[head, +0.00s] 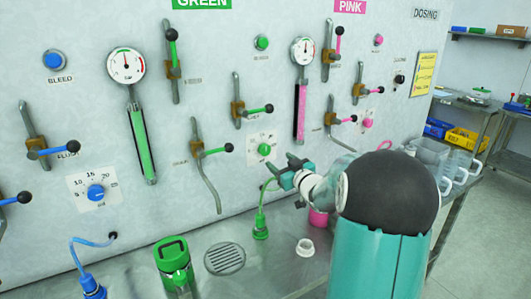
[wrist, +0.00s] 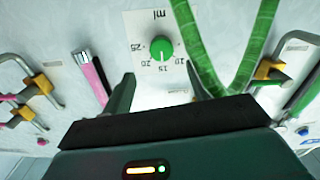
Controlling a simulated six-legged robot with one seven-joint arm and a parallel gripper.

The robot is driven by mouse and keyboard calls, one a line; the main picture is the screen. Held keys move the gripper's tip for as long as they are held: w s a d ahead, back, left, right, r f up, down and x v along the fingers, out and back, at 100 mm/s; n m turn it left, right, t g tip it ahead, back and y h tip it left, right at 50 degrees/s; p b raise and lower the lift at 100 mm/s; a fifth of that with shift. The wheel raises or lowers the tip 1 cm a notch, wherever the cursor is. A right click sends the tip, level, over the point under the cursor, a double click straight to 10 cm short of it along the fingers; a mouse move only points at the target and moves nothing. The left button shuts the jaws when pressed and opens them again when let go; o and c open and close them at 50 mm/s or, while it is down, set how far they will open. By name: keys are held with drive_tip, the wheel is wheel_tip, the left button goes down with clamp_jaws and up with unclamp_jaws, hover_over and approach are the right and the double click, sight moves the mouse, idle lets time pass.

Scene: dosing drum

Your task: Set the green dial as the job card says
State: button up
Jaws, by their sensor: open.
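The green dial (head: 264,149) is a round knob on a white scale plate on the panel. In the wrist view the dial (wrist: 161,48) sits just beyond the fingertips, with numbers such as 10, 15, 20 and 25 around it. Its pale mark seems to point near 15. My gripper (head: 287,171) is open in front of the panel, slightly below and right of the dial. In the wrist view the fingers of my gripper (wrist: 160,80) stand apart, with nothing between them. A yellow card (head: 424,74) hangs at the panel's right; its text is too small to read.
Green-handled levers (head: 258,110) and a bent pipe (head: 207,180) are close to the dial. A green hose with a nozzle (head: 260,226) hangs below it. A green-lidded container (head: 174,264) and a drain grate (head: 225,259) are on the steel counter. A blue dial (head: 96,192) is further left.

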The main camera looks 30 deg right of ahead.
sight(266, 151)
drive_tip(key=w, duration=0.9)
drive_tip(key=shift+d, duration=0.15)
drive_tip(key=shift+s, duration=0.1)
drive_tip(key=shift+c, duration=0.2)
drive_tip(key=c, duration=0.9)
